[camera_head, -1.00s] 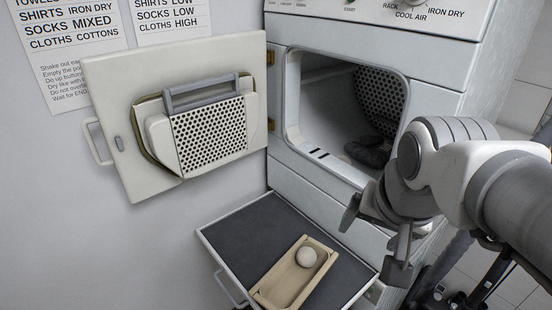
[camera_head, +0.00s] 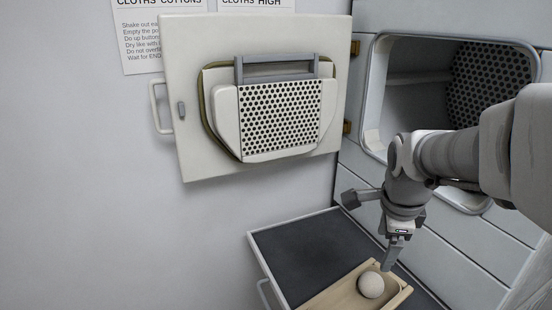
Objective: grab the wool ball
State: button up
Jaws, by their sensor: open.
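The wool ball (camera_head: 371,284) is whitish and round. It sits in a beige oblong tray (camera_head: 332,295), near the tray's right end. The tray rests on the dark surface of a pulled-out drawer (camera_head: 318,246) and is cut off by the bottom edge of the picture. My gripper (camera_head: 372,228) is open and empty, above the drawer. One finger points left over the drawer's back edge, and the other points down just above and right of the ball in the picture. I cannot tell the exact gap between that finger and the ball.
The dryer door (camera_head: 175,100) stands open at the left, above the drawer. The dryer drum opening (camera_head: 420,75) is behind my arm at the upper right. The drawer's left side is bare. Paper signs (camera_head: 150,40) hang on the wall.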

jog(key=f+m, duration=0.1)
jog(key=f, duration=0.1)
jog(key=b, duration=0.2)
send_near(373, 279)
jog(key=x, duration=0.5)
jog(key=shift+s+d+f, duration=0.1)
jog(key=shift+f, duration=0.1)
jog(key=shift+b+x, duration=0.35)
jog(key=shift+x, duration=2.5)
jog(key=c, duration=1)
jog(key=shift+r, duration=0.2)
